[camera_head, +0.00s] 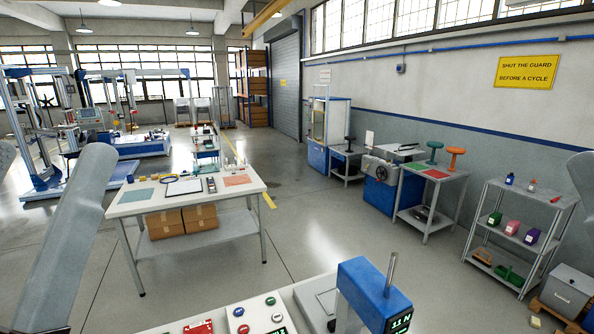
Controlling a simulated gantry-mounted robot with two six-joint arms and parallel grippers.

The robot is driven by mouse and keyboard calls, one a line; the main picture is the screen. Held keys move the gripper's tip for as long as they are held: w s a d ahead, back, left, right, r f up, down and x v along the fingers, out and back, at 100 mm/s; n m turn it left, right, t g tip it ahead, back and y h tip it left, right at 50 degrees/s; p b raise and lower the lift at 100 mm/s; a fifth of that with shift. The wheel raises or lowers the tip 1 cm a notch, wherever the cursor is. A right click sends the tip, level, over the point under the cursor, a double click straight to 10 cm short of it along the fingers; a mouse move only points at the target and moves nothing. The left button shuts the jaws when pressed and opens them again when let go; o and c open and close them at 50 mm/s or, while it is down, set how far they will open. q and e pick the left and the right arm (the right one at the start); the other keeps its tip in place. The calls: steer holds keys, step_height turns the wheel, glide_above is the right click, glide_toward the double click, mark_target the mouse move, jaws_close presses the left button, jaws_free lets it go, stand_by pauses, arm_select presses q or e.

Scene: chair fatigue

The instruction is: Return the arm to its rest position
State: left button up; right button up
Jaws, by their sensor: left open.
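My left arm (72,235) comes in at the left as a pale grey link. It slants down to the bottom left corner, where a dark part of its lower end shows at the frame's edge. My left gripper is open, though its fingers are hard to make out there. I see nothing held. A grey part of my right arm (583,180) shows at the right edge. My right gripper is out of view.
A near bench carries a blue test device (372,290) and a button panel (258,315). A white table (225,199) with mats and a clipboard stands beyond my left arm. A shelf (515,245) and a stool table (430,200) stand at right. Open floor (330,235) lies between.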

arm_select(q)
step_height(320, 180, up, 19)
steer(key=p, duration=1.5)
arm_select(e)
step_height(320, 180, up, 19)
